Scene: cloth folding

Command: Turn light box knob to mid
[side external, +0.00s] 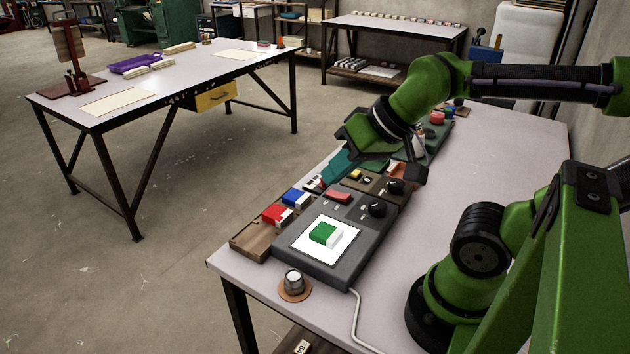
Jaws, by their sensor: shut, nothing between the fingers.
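The light box (288,258) is a dark grey case near the front left of the work table. Its bright square panel carries a green and white block (326,234). A black round knob (377,210) sits at its upper right corner, with small marks beside it too small to read. A red rocker switch (340,197) is to the knob's left. My gripper (378,152) is above and behind the light box, apart from the knob. It is shut and holds nothing; its fingertips are hard to make out.
Right behind the light box is a smaller control box with another black knob (396,187). A wooden tray (248,240) with red and blue blocks lies to the left. A small metal cup (294,281) stands in front. The table's right part (500,150) is clear.

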